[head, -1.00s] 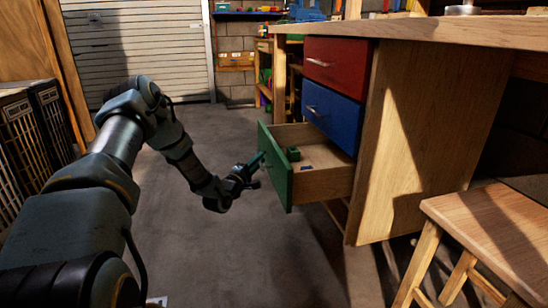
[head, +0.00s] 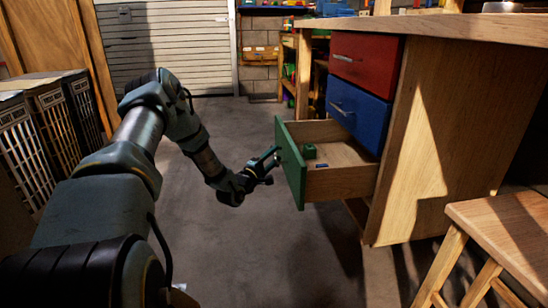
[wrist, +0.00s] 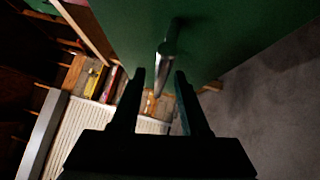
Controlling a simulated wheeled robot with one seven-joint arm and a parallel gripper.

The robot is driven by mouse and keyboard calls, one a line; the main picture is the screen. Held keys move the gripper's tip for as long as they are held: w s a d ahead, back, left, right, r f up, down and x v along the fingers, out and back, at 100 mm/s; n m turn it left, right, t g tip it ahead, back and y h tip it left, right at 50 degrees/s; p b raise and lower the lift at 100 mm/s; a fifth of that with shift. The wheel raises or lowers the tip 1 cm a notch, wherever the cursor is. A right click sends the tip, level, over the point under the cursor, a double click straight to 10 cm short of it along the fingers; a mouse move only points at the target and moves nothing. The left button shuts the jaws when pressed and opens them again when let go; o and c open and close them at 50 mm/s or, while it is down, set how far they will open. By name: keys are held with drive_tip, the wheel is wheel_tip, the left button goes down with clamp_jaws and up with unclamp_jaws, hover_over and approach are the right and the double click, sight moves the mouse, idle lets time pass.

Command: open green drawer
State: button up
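The green drawer (head: 291,165) is the lowest in the wooden workbench and stands pulled well out, its inside showing. My gripper (head: 275,158) is at the outer face of the green front. In the wrist view the green front (wrist: 240,35) fills the top, and its metal bar handle (wrist: 167,45) points down between my fingertips (wrist: 160,74). The fingers are apart, with a gap showing on each side of the handle. Contact with the handle cannot be made out.
A red drawer (head: 366,62) and a blue drawer (head: 356,110) above are shut. A wooden stool (head: 510,225) stands at the right. Dark slatted crates (head: 45,135) line the left. The grey floor (head: 245,250) between is clear. A roller door (head: 170,50) is at the back.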

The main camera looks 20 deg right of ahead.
drive_tip(key=p+v, duration=0.2)
drive_tip(key=v, duration=0.8)
drive_tip(key=shift+s+a, duration=0.25)
drive_tip(key=shift+a, duration=0.05)
